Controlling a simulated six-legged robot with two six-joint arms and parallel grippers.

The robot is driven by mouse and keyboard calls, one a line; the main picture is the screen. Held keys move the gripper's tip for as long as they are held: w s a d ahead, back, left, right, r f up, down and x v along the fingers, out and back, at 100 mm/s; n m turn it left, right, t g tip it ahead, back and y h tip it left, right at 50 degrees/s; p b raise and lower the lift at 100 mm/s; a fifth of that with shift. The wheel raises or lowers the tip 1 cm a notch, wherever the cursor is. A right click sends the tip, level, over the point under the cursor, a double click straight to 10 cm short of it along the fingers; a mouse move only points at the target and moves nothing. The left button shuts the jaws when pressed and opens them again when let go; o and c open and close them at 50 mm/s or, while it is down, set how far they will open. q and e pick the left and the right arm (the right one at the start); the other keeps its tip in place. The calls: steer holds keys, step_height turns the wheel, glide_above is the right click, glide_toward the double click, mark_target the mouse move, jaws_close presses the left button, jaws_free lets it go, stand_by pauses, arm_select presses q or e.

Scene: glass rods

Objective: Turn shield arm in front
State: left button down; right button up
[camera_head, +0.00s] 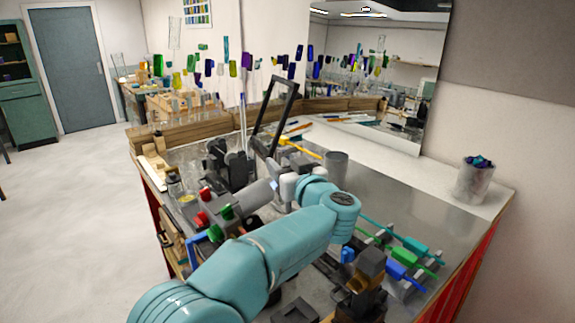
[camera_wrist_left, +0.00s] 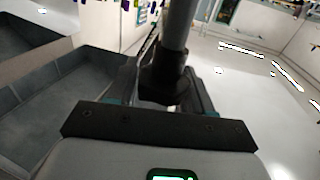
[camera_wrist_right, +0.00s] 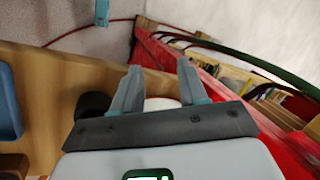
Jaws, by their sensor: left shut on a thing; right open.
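A black-framed panel (camera_head: 275,112), which looks like the shield, stands tilted at the back of the bench behind the torch area. My left arm crosses the head view, and its gripper (camera_head: 275,186) is by a grey cylinder (camera_head: 250,197), its fingertips largely hidden. In the left wrist view, my left gripper (camera_wrist_left: 162,88) is shut on a dark collar (camera_wrist_left: 160,78) with a grey post (camera_wrist_left: 178,25) rising from it. I cannot tell for sure that this is the shield arm. My right gripper (camera_wrist_right: 155,72) is open and empty, low beside the wooden bench side.
A rack with coloured-handled tools (camera_head: 405,260) is at the bench's right. A grey cup (camera_head: 336,165) stands behind my arm. A bucket of glass pieces (camera_head: 474,180) is at the far right corner. The mirror (camera_head: 385,75) stands behind. Floor at left is clear.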

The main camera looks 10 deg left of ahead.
arm_select(q)
steer(key=shift+s+a+r+n+g+y, duration=0.1)
steer(key=shift+n+g+y, duration=0.5)
steer(key=shift+y, duration=0.15)
steer(key=shift+s+a+r+n+g+y, duration=0.1)
steer(key=shift+n+g+y, duration=0.45)
steer(key=shift+y, duration=0.2)
steer(key=shift+f+n+g+y, duration=0.15)
steer(key=shift+n+g+y, duration=0.15)
steer(key=shift+n+g, duration=0.05)
steer(key=c, duration=0.6)
jaws_free()
steer(key=shift+c, duration=0.2)
steer(key=shift+f, duration=0.1)
